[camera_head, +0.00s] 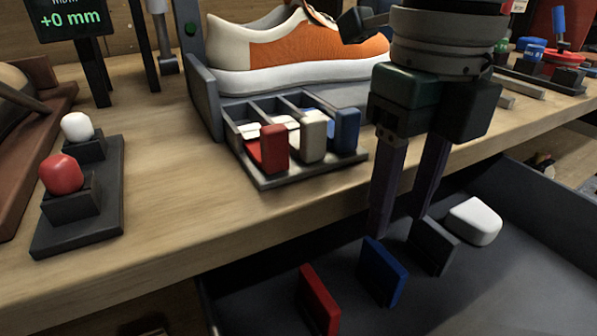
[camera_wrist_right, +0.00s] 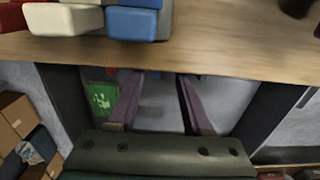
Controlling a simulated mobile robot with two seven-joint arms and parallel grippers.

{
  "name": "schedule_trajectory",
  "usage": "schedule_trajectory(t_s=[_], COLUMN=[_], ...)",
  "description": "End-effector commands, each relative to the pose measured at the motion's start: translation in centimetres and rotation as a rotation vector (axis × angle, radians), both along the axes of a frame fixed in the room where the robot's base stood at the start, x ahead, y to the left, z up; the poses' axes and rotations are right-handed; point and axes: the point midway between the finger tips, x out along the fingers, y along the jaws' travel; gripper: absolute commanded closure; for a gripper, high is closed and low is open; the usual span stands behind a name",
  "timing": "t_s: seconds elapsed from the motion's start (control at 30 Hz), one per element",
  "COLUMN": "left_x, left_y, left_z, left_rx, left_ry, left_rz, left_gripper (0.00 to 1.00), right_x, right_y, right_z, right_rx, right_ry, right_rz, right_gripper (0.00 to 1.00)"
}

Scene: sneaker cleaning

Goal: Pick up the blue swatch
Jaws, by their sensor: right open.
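A blue swatch (camera_head: 384,271) stands as an upright thin plate in the grey drawer (camera_head: 455,290) below the table edge. A red plate (camera_head: 318,300) stands to its left and a dark grey plate (camera_head: 434,247) to its right. My right gripper (camera_head: 402,224) is open and points down over the drawer, with its fingertips just above the blue and dark grey plates in the picture. In the right wrist view its fingers (camera_wrist_right: 160,85) are apart with nothing held between them; the blue swatch is not clear there. My left gripper is not in view.
A white block (camera_head: 474,221) lies in the drawer at right. On the table above, a rack (camera_head: 262,182) holds red, white and blue pieces near the front edge. A white and orange sneaker (camera_head: 300,52) stands behind it. The table edge passes close behind my right fingers.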

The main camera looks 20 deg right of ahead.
Motion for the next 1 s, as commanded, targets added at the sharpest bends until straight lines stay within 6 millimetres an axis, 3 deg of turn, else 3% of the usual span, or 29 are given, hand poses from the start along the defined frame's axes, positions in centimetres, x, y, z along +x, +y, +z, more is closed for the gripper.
schedule_trajectory(t_s=[0.4,0.63,1.0], left_x=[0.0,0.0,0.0], left_y=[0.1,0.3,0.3], left_z=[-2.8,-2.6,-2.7], left_rx=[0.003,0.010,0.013], left_ry=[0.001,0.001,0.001], left_rz=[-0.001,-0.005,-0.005], left_gripper=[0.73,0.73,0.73], right_x=[-0.1,-0.1,-0.1], right_y=[0.1,0.1,0.1], right_z=[-5.6,-5.6,-5.6], right_rx=[0.000,0.000,0.000], right_ry=[0.000,-0.002,-0.002], right_rz=[0.000,0.001,0.001], right_gripper=[0.50,0.50,0.91])
